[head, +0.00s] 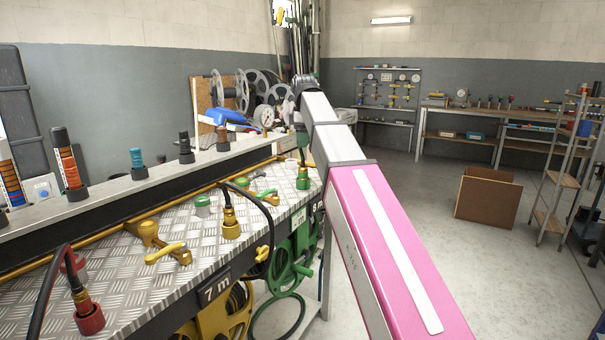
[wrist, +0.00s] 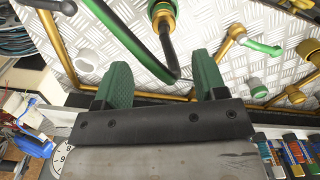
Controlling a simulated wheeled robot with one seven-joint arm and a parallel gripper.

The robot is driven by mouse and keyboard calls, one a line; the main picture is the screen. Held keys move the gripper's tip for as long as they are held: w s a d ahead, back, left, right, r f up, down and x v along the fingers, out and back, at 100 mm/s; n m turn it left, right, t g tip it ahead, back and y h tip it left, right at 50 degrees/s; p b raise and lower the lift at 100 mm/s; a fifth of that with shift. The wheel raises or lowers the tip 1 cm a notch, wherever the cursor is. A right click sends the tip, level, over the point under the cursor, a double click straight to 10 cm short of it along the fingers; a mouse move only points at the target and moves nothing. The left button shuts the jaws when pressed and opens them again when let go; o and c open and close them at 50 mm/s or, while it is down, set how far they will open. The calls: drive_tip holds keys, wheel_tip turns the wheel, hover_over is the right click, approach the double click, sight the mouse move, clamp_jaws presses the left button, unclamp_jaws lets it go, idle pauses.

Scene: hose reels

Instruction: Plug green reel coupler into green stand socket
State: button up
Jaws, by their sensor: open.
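The green reel coupler (head: 303,179) stands upright near the right end of the tread-plate bench top, with a gold ring and black hose above it. In the wrist view the coupler's gold ring and black sleeve (wrist: 165,30) show ahead of my gripper. My gripper (wrist: 160,72) is open, its green fingers spread on either side of the sleeve and hose line, with no grip visible.
A yellow coupler (head: 230,225) with a looping black hose stands between the capped fitting and the bench's front edge. A red coupler (head: 89,316) is at front left. A green reel (head: 290,265) hangs below. Several bottle-like fittings line the back ledge.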

sight(302, 167)
drive_tip(key=shift+w+f, duration=0.1)
drive_tip(key=shift+f, duration=0.1)
wheel_tip(302, 167, down, 5)
drive_tip(key=shift+s+a+f, duration=0.15)
drive_tip(key=shift+s+f, duration=0.05)
drive_tip(key=shift+f, duration=1.15)
drive_tip(key=shift+s+a+f, duration=0.1)
drive_tip(key=shift+s+f, duration=0.05)
drive_tip(key=shift+f, duration=1.15)
drive_tip(key=shift+c, duration=0.3)
drive_tip(key=c, duration=1)
drive_tip(key=shift+r, duration=0.1)
